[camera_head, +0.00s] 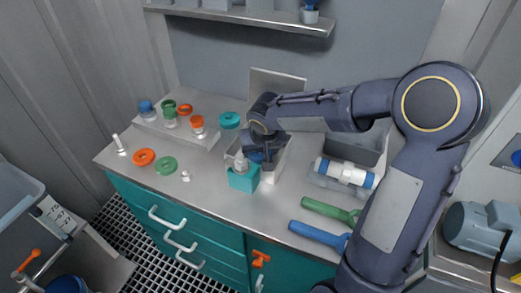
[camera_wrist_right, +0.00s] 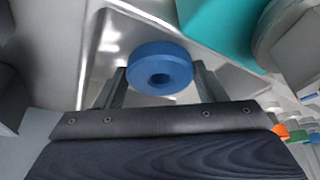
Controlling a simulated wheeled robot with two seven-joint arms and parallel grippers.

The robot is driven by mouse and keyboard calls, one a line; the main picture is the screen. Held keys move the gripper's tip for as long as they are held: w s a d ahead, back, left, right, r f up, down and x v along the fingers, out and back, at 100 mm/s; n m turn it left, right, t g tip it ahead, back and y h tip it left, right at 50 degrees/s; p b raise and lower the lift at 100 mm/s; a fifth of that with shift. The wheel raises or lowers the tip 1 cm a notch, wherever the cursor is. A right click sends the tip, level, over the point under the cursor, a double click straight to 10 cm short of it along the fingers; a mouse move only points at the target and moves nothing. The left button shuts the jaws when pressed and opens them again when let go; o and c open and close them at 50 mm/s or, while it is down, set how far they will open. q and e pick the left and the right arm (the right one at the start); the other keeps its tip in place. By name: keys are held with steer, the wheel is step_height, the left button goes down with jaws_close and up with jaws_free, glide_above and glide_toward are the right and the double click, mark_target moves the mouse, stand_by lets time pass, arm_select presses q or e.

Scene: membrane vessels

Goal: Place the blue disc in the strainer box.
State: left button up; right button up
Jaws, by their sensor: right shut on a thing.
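The blue disc (camera_wrist_right: 160,58), a thick ring with a centre hole, is between the two fingers of my right gripper (camera_wrist_right: 161,84) in the right wrist view. My right gripper (camera_head: 257,157) is shut on it and points down at the strainer box (camera_head: 281,158) in the head view. Only a little of the disc shows there, under the gripper. The shiny metal inside of the box (camera_wrist_right: 108,40) shows behind the disc in the wrist view. I cannot tell how far the disc is above the box floor. My left gripper is not in view.
A teal block (camera_head: 243,180) with a small pale fitting stands just in front of the box. A grey tray (camera_head: 325,180) with a white, blue-ended cylinder (camera_head: 346,173) is to the right. Green (camera_head: 328,210) and blue (camera_head: 318,236) handles lie at the front. Rings and jars stand at left.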

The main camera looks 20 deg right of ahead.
steer(key=shift+f, duration=0.15)
steer(key=o, duration=1)
